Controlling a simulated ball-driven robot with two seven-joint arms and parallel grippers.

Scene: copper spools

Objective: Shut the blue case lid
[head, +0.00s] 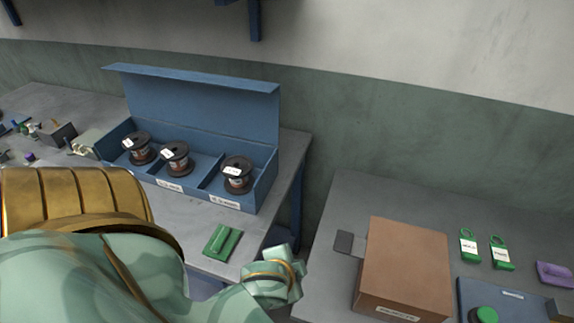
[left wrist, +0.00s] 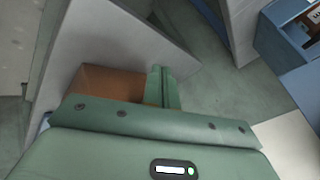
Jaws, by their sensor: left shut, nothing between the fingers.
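The blue case (head: 262,182) stands on the left table with its lid (head: 200,103) raised, leaning up along the back side. Three dark spools with copper-coloured windings and white labels sit in its compartments: a left spool (head: 138,147), a middle spool (head: 176,158) and a right spool (head: 238,174). Part of the case (left wrist: 285,42) shows at the upper right in the left wrist view. My left gripper (left wrist: 160,70) is shut and empty, away from the case. My right gripper is not in view.
A green block (head: 222,241) lies in front of the case. A brown box (head: 408,262), green tags (head: 469,247) and a purple item (head: 554,273) are on the right table. A gap separates the tables. Small metal parts (head: 58,134) lie left of the case.

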